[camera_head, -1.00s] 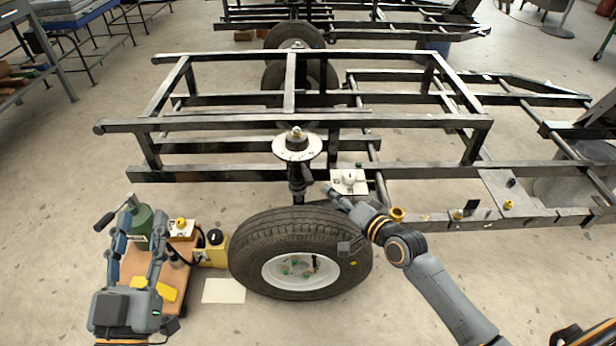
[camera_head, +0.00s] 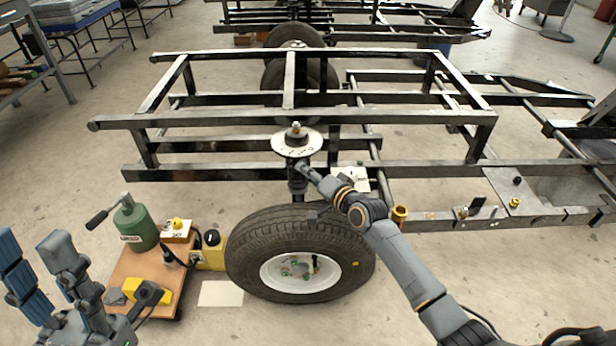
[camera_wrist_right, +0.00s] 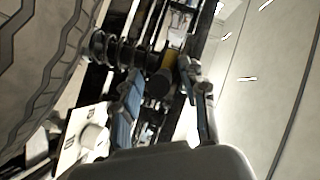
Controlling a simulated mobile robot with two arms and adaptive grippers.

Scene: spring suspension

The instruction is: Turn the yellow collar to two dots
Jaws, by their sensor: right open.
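The suspension strut (camera_head: 297,186) stands upright behind the wheel, under a round white plate (camera_head: 290,148). My right gripper (camera_head: 307,170) is at the strut, just below this plate. In the right wrist view, its fingers (camera_wrist_right: 160,84) are open and apart, with a dark round part between them. A yellow band, apparently the collar (camera_wrist_right: 171,60), shows just beyond the fingertips. I cannot tell whether they touch it, and its dots are not readable. In the head view the collar cannot be made out. My left gripper (camera_head: 34,250) is open and empty at the lower left.
The tyre (camera_head: 252,250) is in front of the strut, and dark frame rails (camera_head: 220,173) run around it. A brass-coloured part (camera_head: 399,214) is beside my right arm.

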